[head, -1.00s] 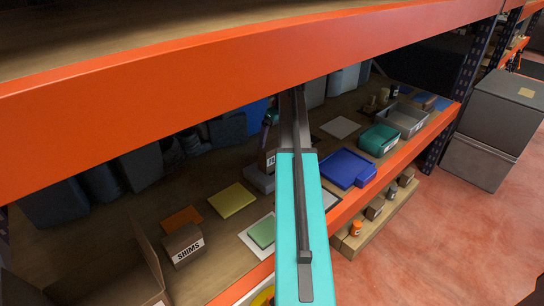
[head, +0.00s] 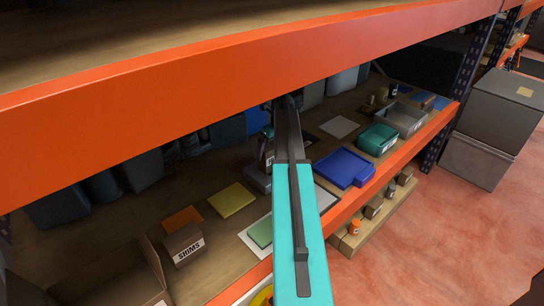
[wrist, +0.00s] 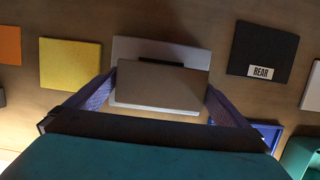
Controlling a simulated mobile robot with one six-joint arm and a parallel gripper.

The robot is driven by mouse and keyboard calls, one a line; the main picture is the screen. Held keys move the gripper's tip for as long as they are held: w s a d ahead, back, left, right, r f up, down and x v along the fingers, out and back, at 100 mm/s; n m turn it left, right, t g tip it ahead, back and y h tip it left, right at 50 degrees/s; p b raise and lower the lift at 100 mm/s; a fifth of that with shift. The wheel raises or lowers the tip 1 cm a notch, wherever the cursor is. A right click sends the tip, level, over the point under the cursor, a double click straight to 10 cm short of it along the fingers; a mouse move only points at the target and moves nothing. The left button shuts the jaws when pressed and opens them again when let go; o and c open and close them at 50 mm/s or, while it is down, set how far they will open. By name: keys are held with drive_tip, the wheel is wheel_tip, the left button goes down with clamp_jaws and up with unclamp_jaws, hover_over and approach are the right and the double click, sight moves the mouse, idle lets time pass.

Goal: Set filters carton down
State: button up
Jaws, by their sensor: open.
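The filters carton (wrist: 158,86) is a brown-grey box, seen from above in the wrist view. It stands on or just over a light grey block or pad (wrist: 190,52); I cannot tell if it touches. My gripper (wrist: 158,100) is open, with a purple finger on each side of the carton and a gap visible beside it. In the head view the carton is mostly hidden behind my arm, with part of its white label (head: 269,160) showing above the grey block (head: 257,179).
A yellow pad (head: 231,200) lies left of the grey block, near the SHIMS box (head: 184,246). A black pad marked REAR (wrist: 262,54) lies to the right. A blue bin (head: 345,168) and teal bin (head: 378,139) stand further right. An orange beam (head: 250,52) crosses above.

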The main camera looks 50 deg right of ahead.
drive_tip(key=shift+p+x, duration=1.05)
drive_tip(key=shift+x, duration=1.5)
drive_tip(key=shift+s+d, duration=0.1)
drive_tip(key=c, duration=1.1)
drive_tip(key=shift+r, duration=0.15)
drive_tip(key=shift+r+b, duration=0.85)
drive_tip(key=shift+r, duration=0.75)
drive_tip(key=s+a+b, duration=0.1)
drive_tip(key=s+a, duration=0.2)
drive_tip(key=s, duration=0.1)
drive_tip(key=s+a+r+b, duration=0.1)
drive_tip(key=s+a, duration=0.3)
drive_tip(key=s+a+b, duration=0.1)
drive_tip(key=s+a, duration=0.2)
drive_tip(key=s, duration=0.1)
drive_tip(key=shift+a+r, duration=0.2)
